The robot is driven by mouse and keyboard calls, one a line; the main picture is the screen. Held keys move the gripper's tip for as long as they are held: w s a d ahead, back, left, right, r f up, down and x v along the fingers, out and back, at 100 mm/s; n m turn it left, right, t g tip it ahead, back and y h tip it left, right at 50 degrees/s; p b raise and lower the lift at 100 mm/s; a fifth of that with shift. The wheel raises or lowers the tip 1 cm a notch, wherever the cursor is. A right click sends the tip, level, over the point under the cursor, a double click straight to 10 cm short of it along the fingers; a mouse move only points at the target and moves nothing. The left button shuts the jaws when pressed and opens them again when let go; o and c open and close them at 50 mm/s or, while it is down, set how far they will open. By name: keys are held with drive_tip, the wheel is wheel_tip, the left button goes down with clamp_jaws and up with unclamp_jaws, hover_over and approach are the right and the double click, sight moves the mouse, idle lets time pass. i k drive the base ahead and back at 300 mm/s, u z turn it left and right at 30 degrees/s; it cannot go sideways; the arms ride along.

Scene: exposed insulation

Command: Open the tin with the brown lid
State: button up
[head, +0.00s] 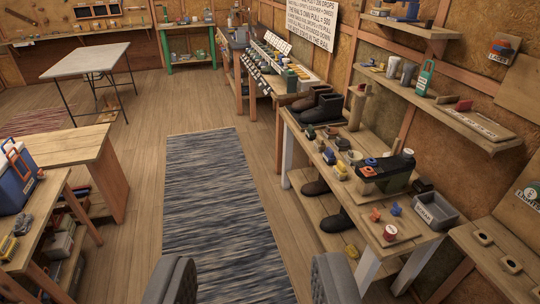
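My gripper (253,275) shows at the bottom edge as two grey fingers set wide apart. It is open, with only the striped rug and floor visible between the fingers. I cannot single out a tin with a brown lid with certainty. Several small tins or jars (341,168) with differently coloured tops stand on the wooden workbench (318,142) at the right. They are too small for me to tell their lids apart. My gripper is in front of and left of this bench, apart from it.
A striped rug (212,200) lies along the clear floor aisle. Wooden benches stand at left, with a blue cooler (14,188). A pale table (90,59) stands farther back.

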sight(332, 128)
drive_tip(key=u, duration=0.1)
drive_tip(key=i, duration=2.6)
drive_tip(key=z, duration=0.5)
drive_tip(key=i, duration=1.15)
drive_tip(key=z, duration=0.25)
